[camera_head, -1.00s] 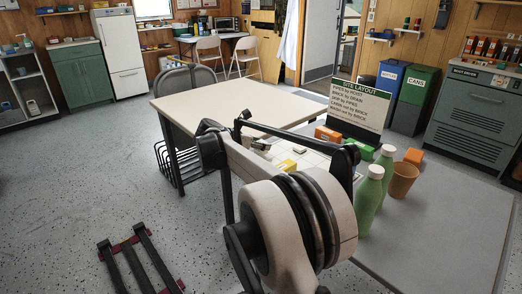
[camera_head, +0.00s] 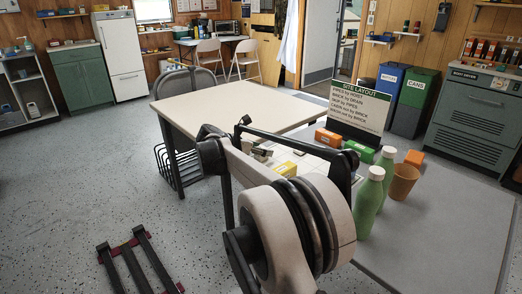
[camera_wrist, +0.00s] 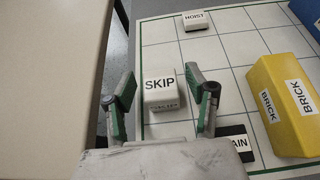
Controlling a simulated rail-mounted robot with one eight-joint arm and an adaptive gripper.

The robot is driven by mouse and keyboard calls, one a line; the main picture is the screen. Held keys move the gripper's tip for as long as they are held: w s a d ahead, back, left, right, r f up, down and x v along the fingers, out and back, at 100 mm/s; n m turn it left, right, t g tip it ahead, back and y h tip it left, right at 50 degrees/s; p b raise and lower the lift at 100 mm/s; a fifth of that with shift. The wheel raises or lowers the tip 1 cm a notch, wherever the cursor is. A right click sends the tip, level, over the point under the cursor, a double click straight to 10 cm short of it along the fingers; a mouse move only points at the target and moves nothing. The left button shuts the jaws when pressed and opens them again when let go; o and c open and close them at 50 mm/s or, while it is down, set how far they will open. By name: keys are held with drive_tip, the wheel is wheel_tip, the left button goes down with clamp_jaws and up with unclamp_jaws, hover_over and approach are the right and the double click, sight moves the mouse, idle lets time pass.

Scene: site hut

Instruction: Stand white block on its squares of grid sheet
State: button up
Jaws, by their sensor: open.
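A white block (camera_wrist: 158,92) marked SKIP stands on the white grid sheet (camera_wrist: 225,45), near the sheet's left edge in the wrist view. My gripper (camera_wrist: 163,86) is open, with one green-padded finger on each side of the block. Small gaps seem to show between the pads and the block. A small white HOIST block (camera_wrist: 195,20) sits farther up the sheet. A yellow block (camera_wrist: 284,105) marked BRICK lies at the right, beside a dark DRAIN piece (camera_wrist: 237,142). In the head view, my arm hides much of the sheet.
A SITE LAYOUT sign (camera_head: 358,105) stands behind the sheet. Orange (camera_head: 328,137) and green (camera_head: 359,151) blocks lie before it. Green bottles (camera_head: 369,203) and an orange-brown cup (camera_head: 403,182) stand to the right. The grey tabletop (camera_head: 440,235) is clear at front right.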

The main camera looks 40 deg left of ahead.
drive_tip(key=p+v, duration=0.2)
drive_tip(key=v, duration=1)
drive_tip(key=shift+p, duration=0.4)
